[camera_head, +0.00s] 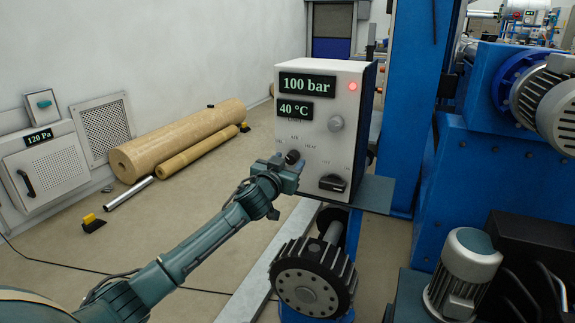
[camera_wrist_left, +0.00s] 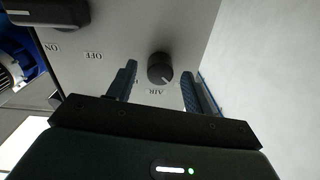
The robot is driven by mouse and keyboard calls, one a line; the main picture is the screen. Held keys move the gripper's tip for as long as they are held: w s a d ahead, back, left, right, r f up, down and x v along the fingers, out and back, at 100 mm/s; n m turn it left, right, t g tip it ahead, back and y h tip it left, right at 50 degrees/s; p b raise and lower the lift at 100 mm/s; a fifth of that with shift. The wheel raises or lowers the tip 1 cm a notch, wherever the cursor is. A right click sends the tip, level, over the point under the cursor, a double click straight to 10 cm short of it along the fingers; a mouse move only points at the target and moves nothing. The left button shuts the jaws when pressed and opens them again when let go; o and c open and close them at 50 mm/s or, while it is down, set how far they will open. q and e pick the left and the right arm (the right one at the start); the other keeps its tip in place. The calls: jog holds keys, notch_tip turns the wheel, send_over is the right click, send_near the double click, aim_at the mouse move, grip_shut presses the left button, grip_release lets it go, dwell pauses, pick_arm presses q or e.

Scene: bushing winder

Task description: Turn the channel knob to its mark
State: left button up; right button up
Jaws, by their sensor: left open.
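The control box (camera_head: 310,120) is light grey and stands upright. A small round black knob (camera_head: 292,156) sits on the left of its front, with small labels around it. In the left wrist view this knob (camera_wrist_left: 160,67) has a pale pointer line toward its lower right, and the label AIR is close by. My left gripper (camera_head: 284,168) is at the box front by this knob. In the left wrist view the gripper (camera_wrist_left: 160,75) is open, with one finger on each side of the knob and gaps between. I cannot tell how deep the fingers reach. My right gripper is not in view.
A black ON/OFF switch (camera_head: 332,183) is low on the box, and a grey knob (camera_head: 336,123) is higher up. A red lamp (camera_head: 352,87) glows. A black toothed wheel (camera_head: 312,278) is below.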

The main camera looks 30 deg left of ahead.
pick_arm(q)
jog(key=shift+c, duration=0.8)
jog(key=c, duration=0.8)
